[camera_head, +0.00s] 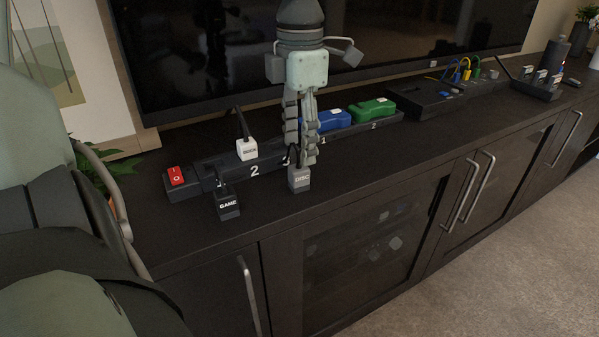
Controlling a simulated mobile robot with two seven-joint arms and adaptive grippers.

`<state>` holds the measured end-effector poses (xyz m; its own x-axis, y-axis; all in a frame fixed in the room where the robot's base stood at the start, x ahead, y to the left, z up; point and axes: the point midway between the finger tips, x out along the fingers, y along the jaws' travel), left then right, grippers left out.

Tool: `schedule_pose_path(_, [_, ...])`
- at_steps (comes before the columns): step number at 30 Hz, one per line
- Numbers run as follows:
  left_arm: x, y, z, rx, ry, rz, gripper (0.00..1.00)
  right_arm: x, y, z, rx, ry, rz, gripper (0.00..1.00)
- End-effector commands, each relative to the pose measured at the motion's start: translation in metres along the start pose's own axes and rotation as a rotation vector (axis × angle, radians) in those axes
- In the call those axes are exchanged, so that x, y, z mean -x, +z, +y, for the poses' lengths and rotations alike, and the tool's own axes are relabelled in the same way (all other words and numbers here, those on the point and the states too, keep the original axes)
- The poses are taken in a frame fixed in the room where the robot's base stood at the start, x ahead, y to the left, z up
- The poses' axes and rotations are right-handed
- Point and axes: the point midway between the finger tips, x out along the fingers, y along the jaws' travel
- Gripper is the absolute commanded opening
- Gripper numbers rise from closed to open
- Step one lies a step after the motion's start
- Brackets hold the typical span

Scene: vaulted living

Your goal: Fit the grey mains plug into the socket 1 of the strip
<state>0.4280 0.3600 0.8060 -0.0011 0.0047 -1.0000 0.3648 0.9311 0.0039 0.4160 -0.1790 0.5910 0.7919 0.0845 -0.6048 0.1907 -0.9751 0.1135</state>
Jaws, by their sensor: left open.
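The grey plug marked DISC (299,181) stands on the cabinet top in front of the strip. My left gripper (301,160) points down right at it, open, with its fingertips at the plug's upper end. I cannot tell whether they touch it. The dark power strip (208,172) runs from front left to back right along the cabinet. A "2" shows on it to the left of my gripper. My right gripper is not in view.
A white plug (246,149) sits at the strip, and a black GAME plug (228,206) lies in front of it. A red switch (176,176) is at the left end. Blue (334,120) and green (372,108) blocks occupy the right part. A television (200,60) stands behind.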

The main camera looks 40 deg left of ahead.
Motion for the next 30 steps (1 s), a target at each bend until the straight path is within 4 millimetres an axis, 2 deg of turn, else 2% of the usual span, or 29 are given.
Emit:
schedule_pose_path(12, [-0.056, 0.0, 0.001, 0.001, -0.004, -0.001, 0.5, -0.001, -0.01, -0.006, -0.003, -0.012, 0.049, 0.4])
schedule_pose_path(21, [-0.06, 0.0, 0.001, 0.001, -0.004, -0.002, 0.49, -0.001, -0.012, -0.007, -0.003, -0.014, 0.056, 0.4])
schedule_pose_path(30, [-0.06, 0.0, 0.001, 0.001, -0.004, -0.003, 0.12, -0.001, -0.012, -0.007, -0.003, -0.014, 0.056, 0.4])
